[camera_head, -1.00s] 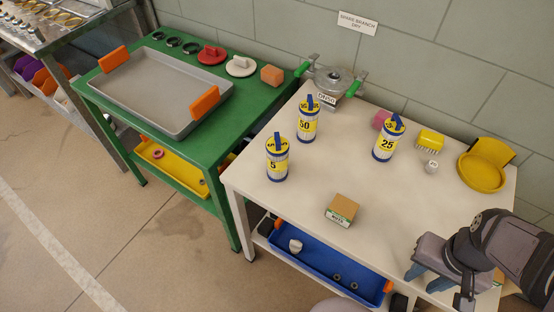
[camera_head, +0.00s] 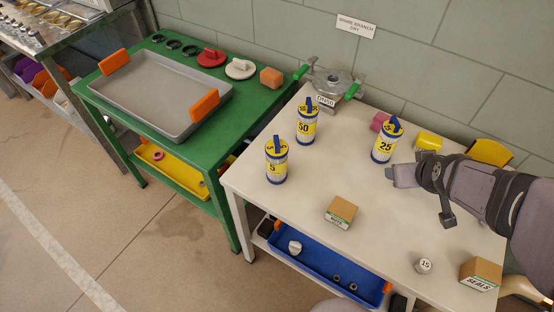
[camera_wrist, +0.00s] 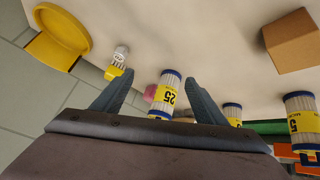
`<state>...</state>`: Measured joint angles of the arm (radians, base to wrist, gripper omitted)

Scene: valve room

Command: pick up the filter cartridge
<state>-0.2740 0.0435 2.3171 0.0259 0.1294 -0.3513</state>
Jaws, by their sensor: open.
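Three white filter cartridges with blue ends and yellow labels stand upright on the pale table: the 25 cartridge (camera_head: 386,140), the 50 cartridge (camera_head: 306,125) and the 5 cartridge (camera_head: 276,160). My gripper (camera_head: 392,177) is low over the table, just in front of the 25 cartridge. In the wrist view my gripper (camera_wrist: 158,80) is open and empty, with the 25 cartridge (camera_wrist: 168,90) showing between its fingers, ahead of them. The 5 cartridge (camera_wrist: 299,118) also shows there at the right, and the 50 cartridge (camera_wrist: 232,110) is partly hidden.
A cardboard box (camera_head: 341,211), a SEALS box (camera_head: 480,273) and a small cup marked 15 (camera_head: 423,265) stand on the table. A pink block (camera_head: 380,121), a yellow brush (camera_head: 427,142) and a valve (camera_head: 331,84) are at the back.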

